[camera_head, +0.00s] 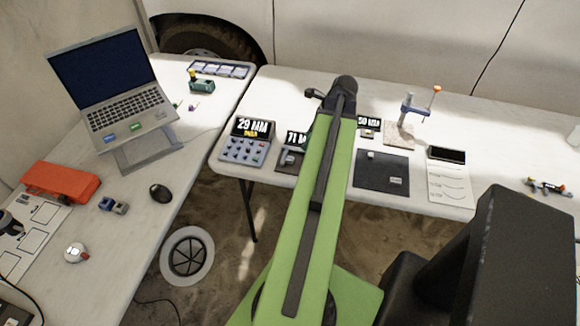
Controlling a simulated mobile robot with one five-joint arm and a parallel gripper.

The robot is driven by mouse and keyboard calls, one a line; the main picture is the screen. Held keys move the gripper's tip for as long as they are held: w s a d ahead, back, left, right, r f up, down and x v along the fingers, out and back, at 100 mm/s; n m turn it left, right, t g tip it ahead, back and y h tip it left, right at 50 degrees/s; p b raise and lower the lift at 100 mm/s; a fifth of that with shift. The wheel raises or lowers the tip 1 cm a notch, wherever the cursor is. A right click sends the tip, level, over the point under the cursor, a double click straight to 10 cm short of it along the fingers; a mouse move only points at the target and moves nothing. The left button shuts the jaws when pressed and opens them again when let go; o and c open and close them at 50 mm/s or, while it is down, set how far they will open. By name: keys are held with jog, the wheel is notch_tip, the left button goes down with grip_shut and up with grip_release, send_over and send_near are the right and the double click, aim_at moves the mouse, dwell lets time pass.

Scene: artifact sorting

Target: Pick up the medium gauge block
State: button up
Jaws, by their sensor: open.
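No label marks a medium gauge block, so I cannot tell which block it is. A small light grey block (396,181) sits on a dark square plate (372,179) on the right table, right of my green arm. A small block-like piece (367,134) lies below a display reading about 50 (369,121). Another grey piece (288,159) sits below a display reading 71 (296,138), left of the arm. My arm reaches up over the right table and covers part of it. My gripper does not show clearly; the arm's far end hides it or it is out of sight.
A keypad device reading 29 (245,138) stands at the right table's left end.

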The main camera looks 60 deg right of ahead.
jog(key=b, duration=0.5)
send_near(293, 159)
jog(key=f, duration=0.2)
jog(key=shift+w+a+f, duration=0.2)
jog(key=shift+a+f, duration=0.1)
jog(key=shift+a, duration=0.1)
jog(key=shift+w+f+b, duration=0.2)
jog(key=shift+f+b, duration=0.1)
jog(key=shift+f, duration=0.05)
jog(key=shift+w, duration=0.1)
jog(key=b+x, duration=0.5)
jog(key=shift+w+d+f, duration=0.1)
jog(key=shift+d+f, duration=0.05)
jog(key=shift+d, duration=0.05)
jog(key=shift+r, duration=0.2)
grip_shut()
